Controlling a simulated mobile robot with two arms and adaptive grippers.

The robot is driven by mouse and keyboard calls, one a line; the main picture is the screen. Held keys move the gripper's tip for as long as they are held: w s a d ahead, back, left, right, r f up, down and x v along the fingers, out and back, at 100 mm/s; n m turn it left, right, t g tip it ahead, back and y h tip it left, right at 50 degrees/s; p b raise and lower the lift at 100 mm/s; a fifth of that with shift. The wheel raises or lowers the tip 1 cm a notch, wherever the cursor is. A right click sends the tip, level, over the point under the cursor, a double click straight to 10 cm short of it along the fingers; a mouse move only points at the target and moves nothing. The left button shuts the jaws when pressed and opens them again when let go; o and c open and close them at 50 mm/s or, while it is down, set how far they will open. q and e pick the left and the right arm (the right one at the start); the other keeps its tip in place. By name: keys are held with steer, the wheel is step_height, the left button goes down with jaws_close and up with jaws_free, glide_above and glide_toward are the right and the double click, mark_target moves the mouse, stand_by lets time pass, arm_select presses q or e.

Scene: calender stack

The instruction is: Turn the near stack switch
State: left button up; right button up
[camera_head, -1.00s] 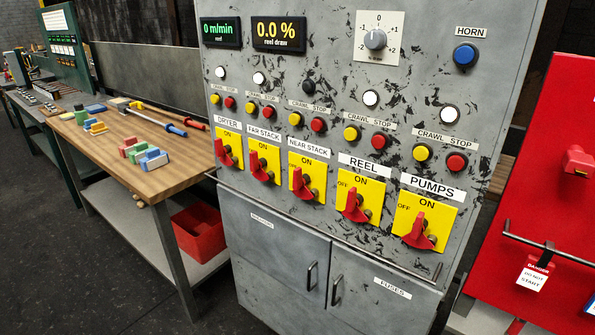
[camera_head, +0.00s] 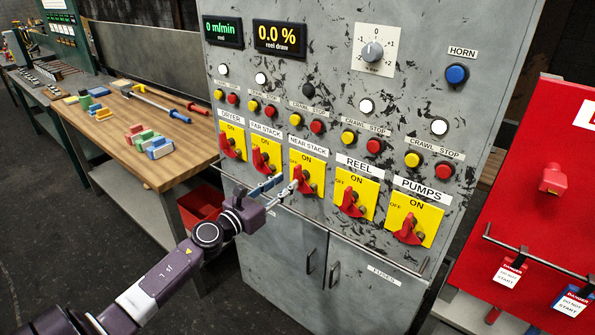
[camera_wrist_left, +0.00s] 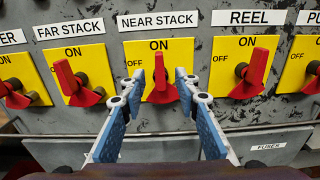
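The near stack switch is a red rotary handle (camera_head: 303,180) on a yellow plate (camera_head: 316,163) marked ON and OFF, third in the row of switches. In the left wrist view its red handle (camera_wrist_left: 161,82) stands about upright, pointing up toward ON. My left gripper (camera_head: 288,187) reaches in from the left and is just in front of this switch. In the left wrist view its two blue fingers (camera_wrist_left: 160,88) are apart, one on each side of the handle, with gaps showing. Whether the tips reach its depth is unclear. My right gripper is not in view.
Far stack (camera_head: 262,160) and reel (camera_head: 350,200) switches flank it closely, with dryer and pumps beyond. A thin rail (camera_head: 370,250) runs below the switches. A wooden workbench (camera_head: 185,150) stands left; a red board (camera_head: 530,200) with hanging tags stands right.

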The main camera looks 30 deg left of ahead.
mark_target(295, 175)
arm_select(q)
steer(key=shift+w+d+p, duration=0.15)
steer(key=shift+w+p, duration=0.1)
steer(key=shift+w, duration=1.45)
steer(key=shift+w+d+p, duration=0.1)
steer(key=shift+w+p, duration=0.1)
steer(key=shift+w, duration=1.5)
jaws_close()
